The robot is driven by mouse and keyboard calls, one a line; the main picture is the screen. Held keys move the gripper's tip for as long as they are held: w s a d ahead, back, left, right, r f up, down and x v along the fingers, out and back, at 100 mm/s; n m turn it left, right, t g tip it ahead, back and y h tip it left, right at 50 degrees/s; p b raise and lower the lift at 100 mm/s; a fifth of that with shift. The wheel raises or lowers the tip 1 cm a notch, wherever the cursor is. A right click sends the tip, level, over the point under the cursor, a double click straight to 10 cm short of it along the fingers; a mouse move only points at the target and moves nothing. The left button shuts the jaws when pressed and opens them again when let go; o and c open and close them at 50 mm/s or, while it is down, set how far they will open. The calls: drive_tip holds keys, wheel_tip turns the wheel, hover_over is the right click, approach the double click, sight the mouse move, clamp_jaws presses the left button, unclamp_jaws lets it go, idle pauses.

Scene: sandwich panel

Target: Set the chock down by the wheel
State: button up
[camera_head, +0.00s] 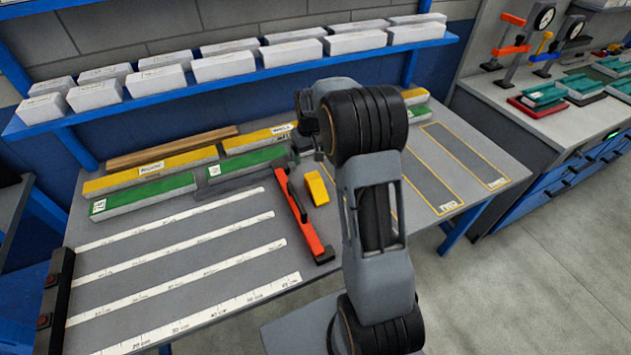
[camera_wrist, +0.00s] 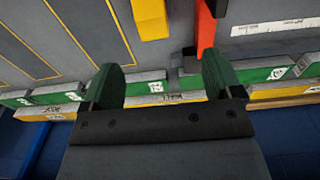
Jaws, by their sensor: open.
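A yellow wedge-shaped block (camera_head: 317,189), which looks like the chock, rests on the grey table to the right of a red-orange bar tool. It also shows at the top edge of the wrist view (camera_wrist: 150,18), partly cut off. My gripper (camera_wrist: 162,82) is open, with its two green fingers apart and nothing between them. It is above the table, over the area of the green and yellow panels, apart from the yellow block. In the head view my arm hides much of the gripper. I cannot make out a wheel in either view.
The red-orange bar (camera_head: 303,218) lies beside the yellow block. Green panels (camera_head: 143,195) and yellow panels (camera_head: 150,172) line the table's back. White rulers (camera_head: 180,270) cover the left. Outlined grey strips (camera_head: 465,157) lie at right. A blue shelf (camera_head: 230,82) with white boxes overhangs the back.

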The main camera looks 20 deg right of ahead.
sight(314, 178)
drive_tip(key=f, duration=0.3)
drive_tip(key=w+d+f+p, duration=0.1)
drive_tip(key=f, duration=0.5)
drive_tip(key=shift+w+d+f+p, duration=0.25)
drive_tip(key=shift+w+f+p, duration=0.05)
drive_tip(key=shift+w, duration=0.05)
drive_tip(key=shift+s+d+f+p, duration=0.1)
drive_tip(key=shift+f+p, duration=0.4)
drive_tip(key=shift+f, duration=1.05)
drive_tip(key=shift+s+d+f+p, duration=0.1)
drive_tip(key=shift+f+p, duration=0.35)
drive_tip(key=shift+f, duration=1.1)
drive_tip(key=shift+a, duration=0.1)
drive_tip(key=shift+c, duration=0.5)
drive_tip(key=c, duration=1)
drive_tip(key=shift+c, duration=1.1)
drive_tip(key=shift+w+r, duration=0.1)
drive_tip(key=shift+r, duration=0.05)
